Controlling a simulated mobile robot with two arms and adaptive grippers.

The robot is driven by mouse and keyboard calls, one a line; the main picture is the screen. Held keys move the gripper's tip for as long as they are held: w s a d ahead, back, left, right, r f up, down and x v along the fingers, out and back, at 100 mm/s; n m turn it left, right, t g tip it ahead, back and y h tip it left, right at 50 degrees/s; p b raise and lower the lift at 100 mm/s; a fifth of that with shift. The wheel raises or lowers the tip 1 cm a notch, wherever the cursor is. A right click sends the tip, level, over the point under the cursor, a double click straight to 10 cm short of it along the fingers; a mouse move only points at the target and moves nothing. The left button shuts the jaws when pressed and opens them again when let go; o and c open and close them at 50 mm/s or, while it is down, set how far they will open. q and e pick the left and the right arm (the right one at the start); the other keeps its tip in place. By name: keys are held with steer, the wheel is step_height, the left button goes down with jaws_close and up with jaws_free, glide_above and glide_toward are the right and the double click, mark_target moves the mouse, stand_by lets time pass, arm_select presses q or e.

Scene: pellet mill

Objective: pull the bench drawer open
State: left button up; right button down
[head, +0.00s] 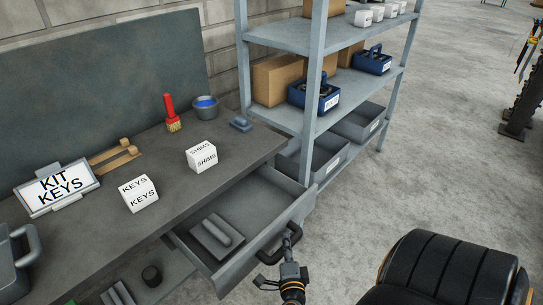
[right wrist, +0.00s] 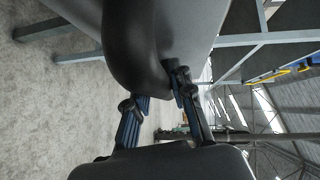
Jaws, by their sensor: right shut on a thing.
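The bench drawer (head: 262,202) stands pulled out from under the dark grey bench top (head: 105,240), its inside in view. A grey block with a raised grip (head: 217,237) lies in it. The drawer's black bow handle (head: 268,257) is on its front. My right gripper (head: 288,238) is at the handle, shut on it. In the right wrist view the black handle (right wrist: 135,50) curves down between the two fingers (right wrist: 160,102) of my right gripper. My left gripper is not in view.
On the bench are a KIT KEYS sign (head: 57,188), a KEYS box (head: 138,194), a SHIMS box (head: 201,156), a red brush (head: 170,113) and a grey pot (head: 205,107). A shelf rack (head: 313,95) stands beyond the drawer.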

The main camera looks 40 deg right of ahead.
steer(key=shift+s+d+f, duration=0.1)
steer(key=shift+s+d, duration=0.05)
steer(key=shift+s, duration=1.6)
steer(key=c, duration=1.1)
jaws_free()
steer(key=v, duration=1.2)
